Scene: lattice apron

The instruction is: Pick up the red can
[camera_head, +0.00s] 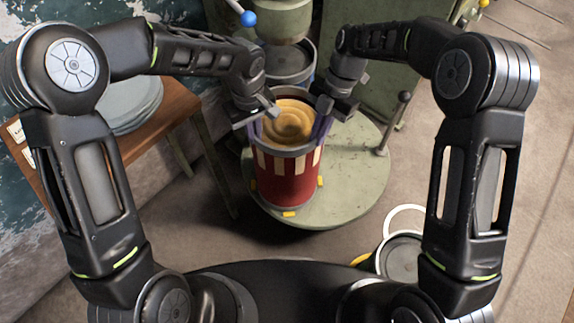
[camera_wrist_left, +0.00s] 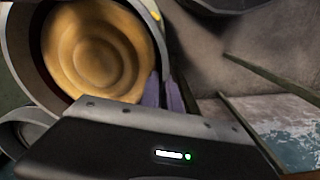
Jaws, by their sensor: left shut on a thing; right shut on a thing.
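The red can (camera_head: 287,179) is a large drum with cream marks and an open top showing a tan swirled content. It stands upright in the head view, over a round green platform (camera_head: 345,190). My left gripper (camera_head: 262,122) is shut on the can's left rim, and my right gripper (camera_head: 323,118) is shut on its right rim. In the left wrist view the can's grey rim (camera_wrist_left: 28,50) and tan inside show close up, beside purple finger parts (camera_wrist_left: 160,92). Whether the can's base touches the platform is unclear.
A green machine (camera_head: 375,85) stands behind the can. A wooden table (camera_head: 150,125) with grey round plates (camera_head: 130,105) is at the left. A grey bucket (camera_head: 402,258) sits on the floor at lower right.

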